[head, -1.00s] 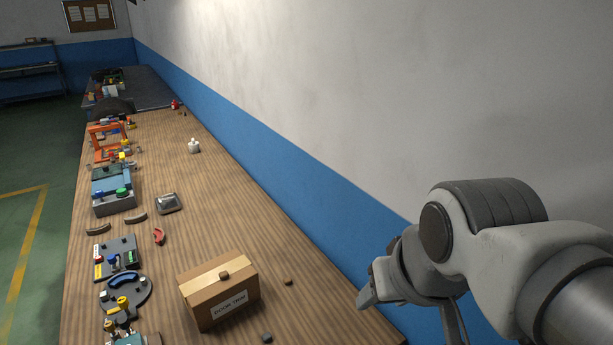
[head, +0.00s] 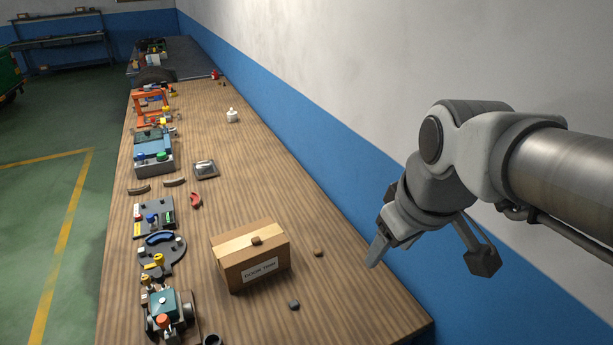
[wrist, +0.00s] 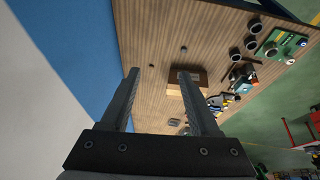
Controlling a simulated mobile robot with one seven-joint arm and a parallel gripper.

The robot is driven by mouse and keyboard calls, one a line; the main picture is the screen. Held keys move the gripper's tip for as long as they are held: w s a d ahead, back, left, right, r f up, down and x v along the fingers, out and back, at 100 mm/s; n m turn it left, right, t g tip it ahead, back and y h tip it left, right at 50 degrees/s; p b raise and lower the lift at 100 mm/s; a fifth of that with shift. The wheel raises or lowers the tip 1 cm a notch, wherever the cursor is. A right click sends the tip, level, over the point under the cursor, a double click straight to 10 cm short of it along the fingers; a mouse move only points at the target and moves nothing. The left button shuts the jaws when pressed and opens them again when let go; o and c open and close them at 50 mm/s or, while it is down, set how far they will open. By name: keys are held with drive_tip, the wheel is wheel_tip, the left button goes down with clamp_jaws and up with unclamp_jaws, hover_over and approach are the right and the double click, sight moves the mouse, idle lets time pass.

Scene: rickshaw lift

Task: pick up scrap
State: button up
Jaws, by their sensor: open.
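Small chunks that look like scrap lie around a cardboard box on the wooden bench (head: 340,312). A brown chunk (head: 318,253) lies right of the box, a dark grey chunk (head: 294,305) lies in front of it, and another brown chunk (head: 256,240) sits on its lid. Two small chunks also show on the bench in the wrist view, one (wrist: 183,48) farther from the fingers and one (wrist: 151,67) close beside a fingertip. My gripper (head: 428,256) is open and empty, above the bench's right side near the wall. Its spread fingers show in the wrist view (wrist: 158,80).
The cardboard box (head: 235,272) is closed and labelled. Fixtures and parts line the bench's left edge, including a teal machine (head: 170,305). A grey tray (head: 205,170), a red part (head: 195,200) and a white bottle (head: 232,116) stand farther back. The blue-and-white wall borders the right.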

drive_tip(key=w+a+f+n+g+b, duration=0.2)
drive_tip(key=w+a+f+n, duration=0.2)
drive_tip(key=w+n, duration=0.25)
drive_tip(key=n+g+b, duration=0.2)
drive_tip(key=n+b, duration=0.1)
drive_tip(key=n, duration=0.9)
hover_over(293, 303)
wheel_tip(293, 303, down, 17)
drive_tip(key=shift+h, duration=0.3)
wheel_tip(293, 303, down, 17)
drive_tip(key=shift+p, duration=0.35)
drive_tip(key=shift+c, duration=0.4)
clamp_jaws()
